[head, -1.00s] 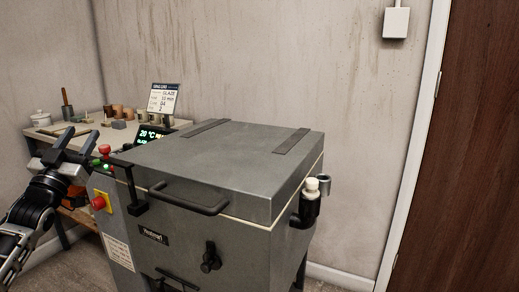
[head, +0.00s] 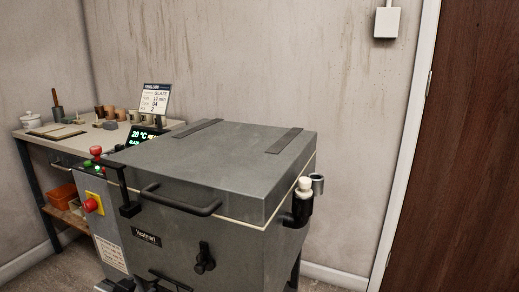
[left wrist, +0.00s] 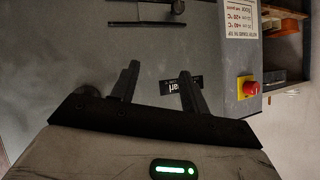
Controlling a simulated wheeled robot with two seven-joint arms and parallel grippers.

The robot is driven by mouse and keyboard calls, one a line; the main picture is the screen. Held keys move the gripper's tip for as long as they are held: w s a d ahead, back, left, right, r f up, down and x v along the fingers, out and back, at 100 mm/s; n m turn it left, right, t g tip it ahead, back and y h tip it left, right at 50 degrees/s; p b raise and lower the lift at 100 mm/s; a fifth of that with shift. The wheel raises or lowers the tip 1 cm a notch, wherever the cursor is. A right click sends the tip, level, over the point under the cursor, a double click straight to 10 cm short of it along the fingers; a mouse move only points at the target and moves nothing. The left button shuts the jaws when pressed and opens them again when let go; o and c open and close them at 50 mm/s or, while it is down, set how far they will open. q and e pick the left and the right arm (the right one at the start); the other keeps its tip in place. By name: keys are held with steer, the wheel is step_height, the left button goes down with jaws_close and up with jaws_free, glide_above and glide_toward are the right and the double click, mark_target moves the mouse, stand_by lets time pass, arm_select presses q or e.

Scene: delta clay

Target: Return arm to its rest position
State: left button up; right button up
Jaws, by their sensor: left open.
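My left gripper (left wrist: 158,88) shows in the left wrist view with its two dark fingers apart and nothing between them. Beyond the fingers is the front of the grey kiln (left wrist: 110,40), with its name plate partly behind one finger. In the head view the kiln (head: 220,180) stands in the middle with its lid down. Neither gripper can be made out in the head view. My right gripper shows in no frame.
A red knob on a yellow plate (head: 93,204) and a lit display (head: 141,137) are on the kiln's left side. A work table (head: 45,145) with several pots and tools stands behind left. A brown door (head: 460,150) is at the right.

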arm_select(q)
steer(key=s+d+f+n+g+h, duration=0.1)
steer(key=s+d+f+h, duration=0.1)
steer(key=s+d, duration=0.8)
steer(key=s+d+f+g+h, duration=0.1)
steer(key=s+d+f+h, duration=0.15)
steer(key=s+d, duration=0.8)
step_height(320, 180, up, 5)
steer(key=d+t+h+b, duration=0.2)
steer(key=t+h+b, duration=0.1)
steer(key=b, duration=0.5)
steer(key=s+a+r+g+y+p, duration=0.1)
steer(key=r+p, duration=0.4)
steer(key=p, duration=0.7)
steer(key=s+a+r+n+g+y+p, duration=0.1)
steer(key=a+r+y+p, duration=0.2)
steer(key=p, duration=0.8)
steer(key=shift+s+a+r+p, duration=0.4)
steer(key=shift+a+r, duration=0.45)
steer(key=shift+a, duration=0.25)
arm_select(e)
steer(key=s+d+r+t+h, duration=0.1)
steer(key=d+r, duration=0.2)
steer(key=r, duration=1.1)
arm_select(q)
steer(key=shift+c, duration=0.3)
arm_select(e)
steer(key=shift+r, duration=0.1)
steer(key=shift+c, duration=0.3)
